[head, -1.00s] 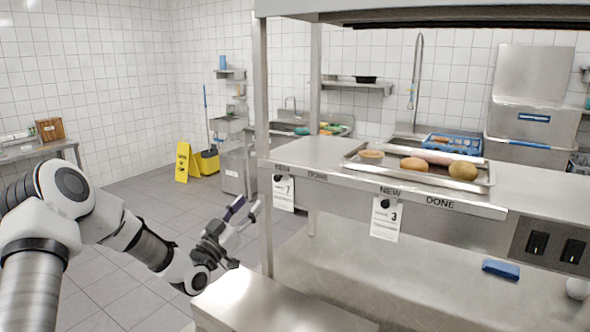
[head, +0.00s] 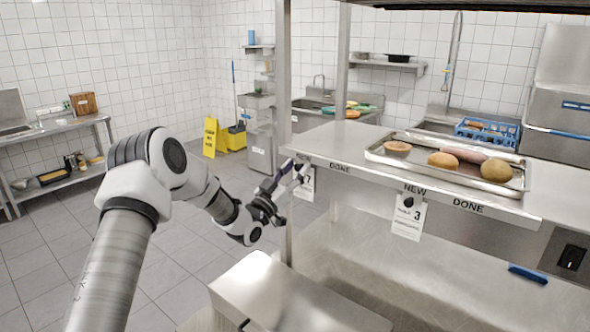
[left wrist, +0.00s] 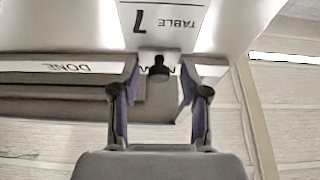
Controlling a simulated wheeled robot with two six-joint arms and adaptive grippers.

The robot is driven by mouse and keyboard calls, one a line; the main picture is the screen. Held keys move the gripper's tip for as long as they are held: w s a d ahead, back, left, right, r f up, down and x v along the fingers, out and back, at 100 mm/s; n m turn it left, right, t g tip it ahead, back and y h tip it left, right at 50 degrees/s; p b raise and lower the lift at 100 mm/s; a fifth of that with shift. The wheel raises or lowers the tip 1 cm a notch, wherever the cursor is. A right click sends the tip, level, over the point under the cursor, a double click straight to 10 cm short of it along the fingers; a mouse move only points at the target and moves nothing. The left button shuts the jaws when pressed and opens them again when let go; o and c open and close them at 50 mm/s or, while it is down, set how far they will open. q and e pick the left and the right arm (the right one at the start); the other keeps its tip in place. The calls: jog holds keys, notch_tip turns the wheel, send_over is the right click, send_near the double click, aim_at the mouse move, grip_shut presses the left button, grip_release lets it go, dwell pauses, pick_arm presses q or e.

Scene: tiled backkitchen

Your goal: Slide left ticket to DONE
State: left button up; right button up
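The left ticket (head: 308,186), a white card marked 7, hangs on the left part of the shelf's front rail and is partly hidden by my left gripper (head: 293,170). In the left wrist view, the card (left wrist: 170,18) reads TABLE 7 upside down, with a black knob (left wrist: 158,70) at its edge. My left gripper's fingers (left wrist: 158,82) are open, one on each side of the knob, with gaps visible. The left DONE label (head: 340,168) is just right of this ticket; it also shows in the left wrist view (left wrist: 68,68). My right gripper is not in view.
A metal tray (head: 376,157) with food stands on the shelf. A steel post (head: 284,90) rises beside my left gripper. A blue object (head: 528,274) lies on the lower counter.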

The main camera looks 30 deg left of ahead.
aim_at(340, 172)
pick_arm(q)
jog(key=shift+s+r, duration=0.1)
jog(key=shift+s, duration=0.1)
grip_shut()
jog(key=shift+d, duration=0.25)
jog(key=d+b, duration=0.2)
jog(key=d, duration=0.1)
jog(key=d+b, duration=0.3)
jog(key=d, duration=0.1)
jog(key=s+d+b, duration=0.1)
jog(key=d+b, duration=0.1)
jog(key=d, duration=0.1)
jog(key=shift+d, duration=0.7)
jog(key=shift+a, duration=0.1)
